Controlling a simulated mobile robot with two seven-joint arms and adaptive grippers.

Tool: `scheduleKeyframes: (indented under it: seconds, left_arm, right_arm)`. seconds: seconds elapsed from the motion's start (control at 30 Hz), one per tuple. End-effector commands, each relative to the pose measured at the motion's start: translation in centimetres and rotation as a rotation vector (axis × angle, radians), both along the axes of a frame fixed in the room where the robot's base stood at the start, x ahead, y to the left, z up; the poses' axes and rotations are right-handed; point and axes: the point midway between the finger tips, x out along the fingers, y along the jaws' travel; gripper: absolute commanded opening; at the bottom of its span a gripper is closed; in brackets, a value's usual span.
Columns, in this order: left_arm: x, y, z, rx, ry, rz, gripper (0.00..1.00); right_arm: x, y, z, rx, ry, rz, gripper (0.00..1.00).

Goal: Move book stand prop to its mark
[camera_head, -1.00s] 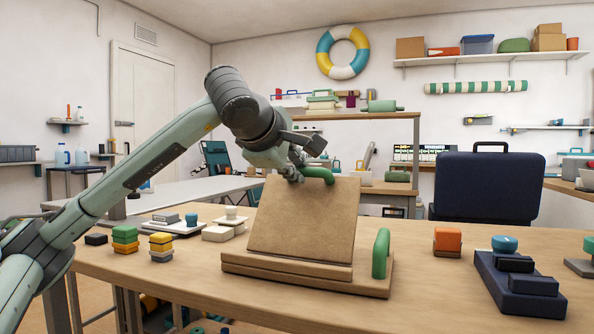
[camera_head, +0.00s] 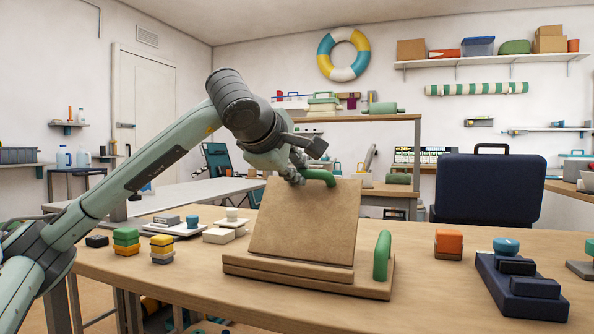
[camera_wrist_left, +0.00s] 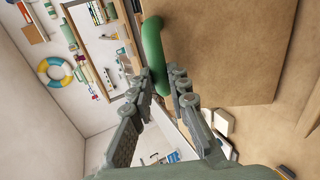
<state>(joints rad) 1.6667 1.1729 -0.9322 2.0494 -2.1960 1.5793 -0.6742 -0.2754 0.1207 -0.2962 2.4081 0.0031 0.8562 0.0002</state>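The book stand prop (camera_head: 304,225) stands on the wooden table, a brown tilted board on a flat base. A green handle (camera_head: 381,256) rises from the right of its base. Another green handle (camera_head: 321,177) is at the board's top edge. My left gripper (camera_head: 298,174) is at the left end of the top handle. In the left wrist view, its fingers (camera_wrist_left: 160,85) lie on both sides of this handle (camera_wrist_left: 153,45) and appear closed on it. The board (camera_wrist_left: 225,50) fills the upper right there. My right gripper is not in view. I cannot pick out a mark.
Stacked coloured blocks (camera_head: 125,241) and pale blocks (camera_head: 224,233) are left of the stand on the table (camera_head: 200,284). An orange block (camera_head: 448,243) and a dark blue stepped object (camera_head: 520,287) are at right. The tabletop between stand and orange block is clear.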

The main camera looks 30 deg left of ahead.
Motion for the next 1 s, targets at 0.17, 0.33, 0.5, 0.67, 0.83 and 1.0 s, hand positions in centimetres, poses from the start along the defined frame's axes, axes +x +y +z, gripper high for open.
scheduleKeyframes:
  seconds: [0.17,0.33,0.5,0.67,0.83,1.0]
  left_arm:
    - [0.0,0.0,0.2,0.0,-0.004,0.0,0.38]
    - [0.0,0.0,0.1,0.0,-0.002,0.0,0.38]
    - [-0.2,-0.1,0.2,0.0,-0.002,0.0,0.38]
    - [-2.0,-0.5,1.1,0.0,-0.005,-0.002,0.38]
    - [-5.3,-1.4,2.7,0.0,-0.006,-0.003,0.38]
    - [-8.3,-2.0,4.0,0.001,-0.006,-0.002,0.38]
  right_arm:
    - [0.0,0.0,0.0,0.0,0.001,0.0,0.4]
    - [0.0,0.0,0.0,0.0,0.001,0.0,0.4]
    - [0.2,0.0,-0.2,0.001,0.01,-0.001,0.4]
    - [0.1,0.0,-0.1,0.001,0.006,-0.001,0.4]
    - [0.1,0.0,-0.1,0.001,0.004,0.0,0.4]
    - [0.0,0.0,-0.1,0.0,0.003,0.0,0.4]
